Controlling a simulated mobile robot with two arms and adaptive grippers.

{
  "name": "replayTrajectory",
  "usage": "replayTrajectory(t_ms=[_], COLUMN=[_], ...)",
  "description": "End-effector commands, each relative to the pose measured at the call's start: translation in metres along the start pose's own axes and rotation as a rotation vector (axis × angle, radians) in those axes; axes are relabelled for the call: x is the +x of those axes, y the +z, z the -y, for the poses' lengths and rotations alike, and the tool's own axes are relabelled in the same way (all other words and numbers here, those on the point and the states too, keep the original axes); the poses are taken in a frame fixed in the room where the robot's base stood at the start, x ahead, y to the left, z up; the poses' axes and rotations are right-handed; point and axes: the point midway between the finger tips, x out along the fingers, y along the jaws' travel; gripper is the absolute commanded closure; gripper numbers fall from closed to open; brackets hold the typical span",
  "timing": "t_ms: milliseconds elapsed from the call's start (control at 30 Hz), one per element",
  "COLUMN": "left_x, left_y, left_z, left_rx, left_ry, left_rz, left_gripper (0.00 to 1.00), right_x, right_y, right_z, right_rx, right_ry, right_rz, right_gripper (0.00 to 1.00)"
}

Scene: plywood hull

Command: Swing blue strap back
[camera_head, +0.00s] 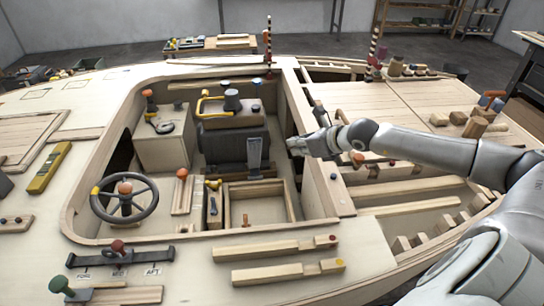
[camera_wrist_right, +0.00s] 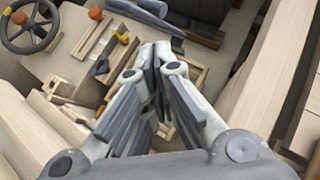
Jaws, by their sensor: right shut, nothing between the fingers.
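A flat blue-grey strap-like piece (camera_head: 254,154) stands upright at the front of the dark seat (camera_head: 222,145) in the hull's cockpit. I take it to be the blue strap. A blue-grey bar (camera_wrist_right: 143,14) at the top of the right wrist view may be the same piece. My right gripper (camera_head: 292,146) is just right of it in the head view, over the cockpit's right edge, apart from it. Its fingers (camera_wrist_right: 158,58) are together and hold nothing. They hide part of the cockpit floor below. My left gripper is not in view.
The plywood coaming (camera_head: 316,165) rims the cockpit beside my right arm. A steering wheel (camera_head: 124,199) and an open wooden box (camera_head: 265,204) are in the cockpit. A yellow handle (camera_head: 211,104) is above the seat. Wooden blocks (camera_head: 475,127) stand on the right deck.

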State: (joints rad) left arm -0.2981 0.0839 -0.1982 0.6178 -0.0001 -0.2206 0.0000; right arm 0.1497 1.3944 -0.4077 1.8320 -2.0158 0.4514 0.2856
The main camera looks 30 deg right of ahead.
Motion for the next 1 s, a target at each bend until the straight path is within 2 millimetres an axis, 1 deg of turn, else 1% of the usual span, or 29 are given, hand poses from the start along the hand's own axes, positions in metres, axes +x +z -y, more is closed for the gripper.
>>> replayTrajectory(t_ms=[33, 100, 233, 367, 567, 967, 1000], left_x=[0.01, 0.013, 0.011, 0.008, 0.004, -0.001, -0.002], left_y=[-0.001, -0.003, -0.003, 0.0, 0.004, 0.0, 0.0], left_z=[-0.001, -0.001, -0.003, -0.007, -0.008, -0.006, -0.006], left_rx=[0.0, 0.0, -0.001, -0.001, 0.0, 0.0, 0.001], left_ry=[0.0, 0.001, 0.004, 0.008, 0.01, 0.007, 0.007], left_rz=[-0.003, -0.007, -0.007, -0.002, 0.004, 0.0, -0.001], left_gripper=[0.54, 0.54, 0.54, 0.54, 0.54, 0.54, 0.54], right_x=[0.003, 0.001, 0.002, 0.01, 0.035, 0.102, 0.107], right_y=[-0.006, -0.004, -0.002, -0.001, 0.0, 0.0, 0.002], right_z=[0.0, 0.001, 0.002, 0.002, 0.003, 0.003, 0.004], right_rx=[-0.008, -0.01, -0.009, -0.004, -0.003, -0.007, -0.006], right_ry=[-0.012, -0.026, -0.034, -0.033, -0.032, -0.031, -0.031], right_rz=[-0.001, 0.001, 0.003, 0.006, 0.006, 0.003, 0.004], right_gripper=[1.0, 1.0, 1.0, 1.0, 1.0, 1.0, 1.0])
